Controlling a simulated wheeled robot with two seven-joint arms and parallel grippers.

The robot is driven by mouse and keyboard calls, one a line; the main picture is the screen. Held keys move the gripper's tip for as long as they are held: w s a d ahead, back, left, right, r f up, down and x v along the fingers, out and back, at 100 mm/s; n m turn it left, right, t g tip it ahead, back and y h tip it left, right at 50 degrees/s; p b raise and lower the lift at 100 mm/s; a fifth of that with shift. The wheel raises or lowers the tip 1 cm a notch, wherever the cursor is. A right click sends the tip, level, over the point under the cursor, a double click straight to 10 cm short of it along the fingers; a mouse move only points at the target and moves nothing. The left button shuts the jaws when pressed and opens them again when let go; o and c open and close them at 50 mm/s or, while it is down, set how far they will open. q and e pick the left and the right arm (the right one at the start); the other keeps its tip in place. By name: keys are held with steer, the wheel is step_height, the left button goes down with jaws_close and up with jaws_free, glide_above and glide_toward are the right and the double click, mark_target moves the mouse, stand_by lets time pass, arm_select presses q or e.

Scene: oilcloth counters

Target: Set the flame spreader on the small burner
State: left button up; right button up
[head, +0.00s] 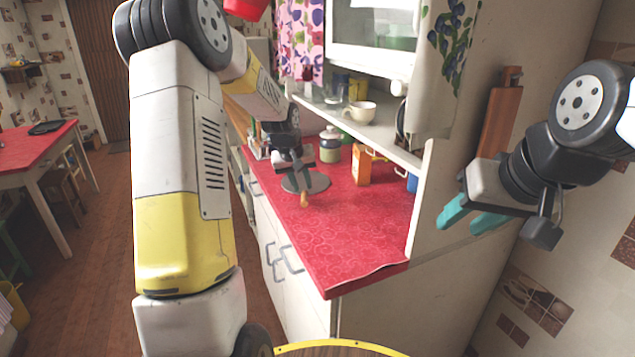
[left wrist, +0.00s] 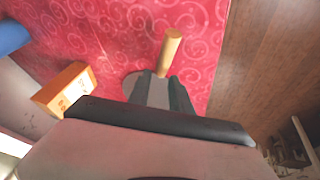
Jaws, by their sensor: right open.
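The flame spreader is a flat grey disc (head: 318,181) with a short wooden handle (head: 304,200), on or just above the red counter. In the left wrist view its handle (left wrist: 170,45) points away from the palm, and part of the disc shows left of the fingers. My left gripper (head: 297,178) is right over the disc, with its fingers around or above the handle's base; whether they grip it is unclear. I cannot make out a small burner.
An orange box (head: 361,165) and a lidded jar (head: 330,145) stand behind the spreader on the red oilcloth (head: 350,225). A shelf (head: 372,128) with a cup (head: 361,112) overhangs the back. The counter's front part is clear. Another red table (head: 35,148) is far left.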

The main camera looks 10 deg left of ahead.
mark_target(304, 192)
arm_select(q)
steer(key=x, duration=0.4)
steer(key=shift+f, duration=0.3)
steer(key=shift+c, duration=0.5)
jaws_close()
steer(key=shift+r, duration=0.1)
steer(key=shift+r, duration=0.1)
